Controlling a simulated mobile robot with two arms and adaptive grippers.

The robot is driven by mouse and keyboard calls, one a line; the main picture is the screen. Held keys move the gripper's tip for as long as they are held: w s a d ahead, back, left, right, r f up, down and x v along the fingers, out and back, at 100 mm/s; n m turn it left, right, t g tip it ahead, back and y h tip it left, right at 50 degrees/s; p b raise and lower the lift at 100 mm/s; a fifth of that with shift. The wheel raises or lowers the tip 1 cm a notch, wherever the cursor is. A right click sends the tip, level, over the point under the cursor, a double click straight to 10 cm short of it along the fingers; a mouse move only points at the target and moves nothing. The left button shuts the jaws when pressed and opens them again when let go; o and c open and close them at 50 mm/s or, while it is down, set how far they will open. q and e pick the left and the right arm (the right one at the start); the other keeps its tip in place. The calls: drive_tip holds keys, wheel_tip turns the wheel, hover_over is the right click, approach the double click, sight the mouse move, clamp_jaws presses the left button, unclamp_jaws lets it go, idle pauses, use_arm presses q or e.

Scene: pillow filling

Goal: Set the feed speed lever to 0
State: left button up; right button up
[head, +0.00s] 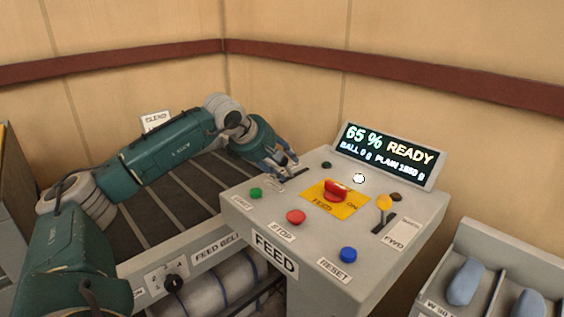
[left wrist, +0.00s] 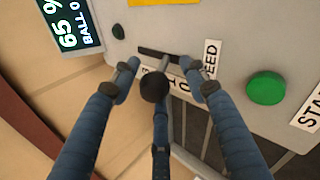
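The feed speed lever has a black ball knob (left wrist: 153,86) on a thin grey stem, which rises from a dark slot (left wrist: 172,57) beside a white label ending in "SPEED" (left wrist: 208,62). My left gripper (left wrist: 160,70) is open, with its blue fingers spread around the knob. I see gaps between the side fingers and the knob; whether the third finger touches it is unclear. In the head view my left gripper (head: 287,172) is over the left back edge of the grey console (head: 250,205), and its fingers hide the knob. My right gripper is not in view.
A display (head: 390,155) reads 65 % READY. The console carries a green button (head: 255,193), a red button (head: 296,216), a blue button (head: 348,255), a red handle (head: 337,190) on a yellow plate and a yellow-knobbed lever (head: 384,202). A slatted belt (head: 165,222) lies left.

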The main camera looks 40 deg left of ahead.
use_arm(q)
drive_tip(key=shift+r, duration=0.1)
drive_tip(key=shift+r, duration=0.1)
drive_tip(key=v, duration=1.2)
drive_tip(key=shift+a, duration=0.1)
